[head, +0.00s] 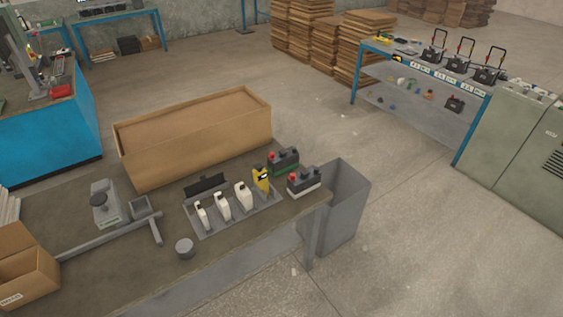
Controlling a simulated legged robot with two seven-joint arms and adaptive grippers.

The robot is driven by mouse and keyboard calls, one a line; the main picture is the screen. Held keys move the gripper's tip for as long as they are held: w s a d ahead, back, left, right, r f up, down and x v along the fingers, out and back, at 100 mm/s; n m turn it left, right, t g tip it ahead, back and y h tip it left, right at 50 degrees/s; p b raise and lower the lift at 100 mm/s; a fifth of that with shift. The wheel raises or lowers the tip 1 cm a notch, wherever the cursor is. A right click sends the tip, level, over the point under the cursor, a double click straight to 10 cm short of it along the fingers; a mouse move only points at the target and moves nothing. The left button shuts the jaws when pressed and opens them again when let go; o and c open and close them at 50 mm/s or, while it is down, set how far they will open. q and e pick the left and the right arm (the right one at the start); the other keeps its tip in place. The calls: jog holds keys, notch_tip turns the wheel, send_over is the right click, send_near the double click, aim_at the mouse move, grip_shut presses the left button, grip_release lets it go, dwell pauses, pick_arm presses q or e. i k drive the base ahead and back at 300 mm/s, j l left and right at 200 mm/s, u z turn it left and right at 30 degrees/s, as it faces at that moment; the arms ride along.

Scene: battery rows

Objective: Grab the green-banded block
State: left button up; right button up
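The green-banded block (284,161) is a dark battery-like block with a red cap and a green band low on its side. It stands at the back right of the workbench (150,270), near the right end of the cardboard box. A similar dark block with a white band (304,183) stands just in front of it and to the right, near the bench's right edge. Neither of my grippers is in view.
A grey tray (208,233) holds several white bottles and a yellow-and-black item (261,179) left of the blocks. A long open cardboard box (195,145) stands behind. A grey bin (345,210) is beyond the bench's right end. A grey cylinder (184,248) sits in front.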

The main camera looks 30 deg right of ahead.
aim_at(286, 160)
jog(key=l+z, duration=0.15)
jog(key=l, duration=0.3)
jog(key=i+l+z, duration=0.1)
jog(key=l, duration=0.3)
jog(key=i+l+z, duration=0.15)
jog(key=l, duration=0.25)
jog(key=i+l+z, duration=0.1)
jog(key=l, duration=0.3)
jog(key=i+l+z, duration=0.15)
jog(key=l, duration=0.25)
jog(key=i+l+z, duration=0.1)
jog(key=l, duration=0.3)
jog(key=i+l+z, duration=0.15)
jog(key=l, duration=0.2)
jog(key=i+l+z, duration=0.1)
jog(key=l, duration=0.25)
jog(key=i, duration=0.1)
